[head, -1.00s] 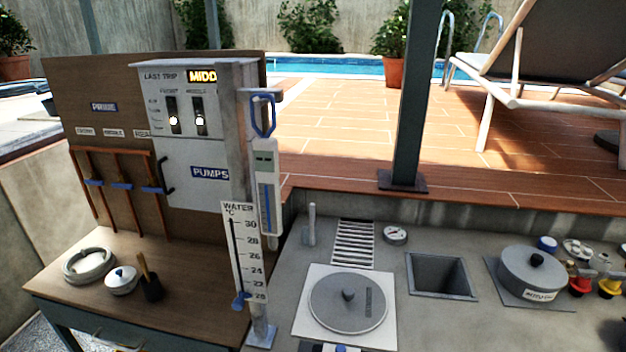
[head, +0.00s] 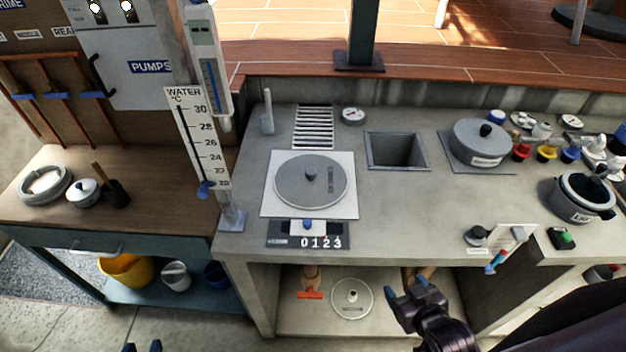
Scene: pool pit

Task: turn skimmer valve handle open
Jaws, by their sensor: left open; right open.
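No label reads as the skimmer valve handle, so I cannot tell which part it is. A red bar handle (head: 310,295) sits on an orange-brown upright fitting (head: 310,276) under the counter. Red (head: 521,153), yellow (head: 546,154) and blue (head: 570,155) knobs stand at the counter's back right. My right gripper (head: 408,292) is open and empty in front of the counter's lower opening, right of the red bar handle. My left gripper (head: 142,347) is open; only its fingertips show at the bottom edge, left of the counter.
The grey counter (head: 400,215) carries a round lid (head: 311,180), a square opening (head: 397,150), a grey lidded pot (head: 482,143) and a dark pot (head: 584,197). A white disc (head: 352,298) lies below. A thermometer post (head: 230,215) stands at the counter's left end. The counter's middle is clear.

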